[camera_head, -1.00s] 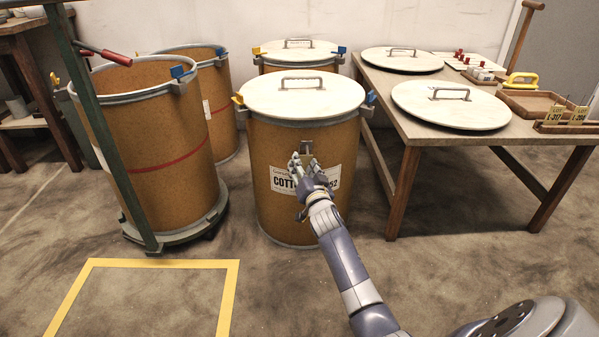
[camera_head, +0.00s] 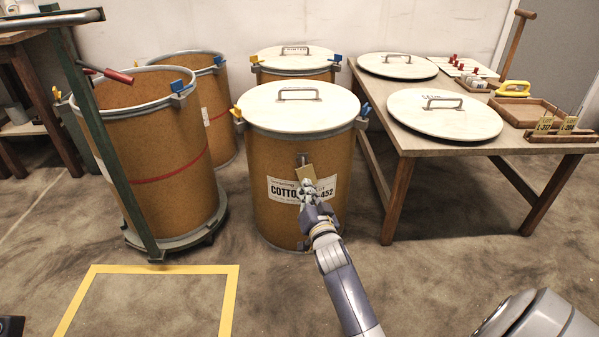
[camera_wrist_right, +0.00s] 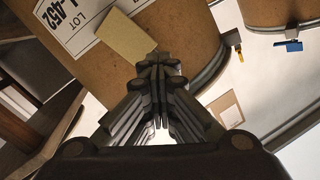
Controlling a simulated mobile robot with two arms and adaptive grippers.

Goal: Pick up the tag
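The tan tag (camera_head: 306,173) is at a small metal holder (camera_head: 303,158) on the front of the middle lidded drum (camera_head: 270,220), over its white COTTO... label (camera_head: 283,189). My right gripper (camera_head: 307,186) is at the tag's lower edge. In the right wrist view, the tag (camera_wrist_right: 126,36) is tilted and its lower corner meets the fingertips of the right gripper (camera_wrist_right: 158,62). The fingers are closed together on that corner. Whether the tag's upper end is still in the holder is hard to tell.
A table (camera_head: 400,124) at right carries loose lids (camera_head: 445,116) and a rack (camera_head: 560,136) with yellow lot tags. An open drum (camera_head: 150,130) stands left on a wheeled base behind a green post (camera_head: 115,170). A yellow floor outline (camera_head: 165,269) encloses bare floor.

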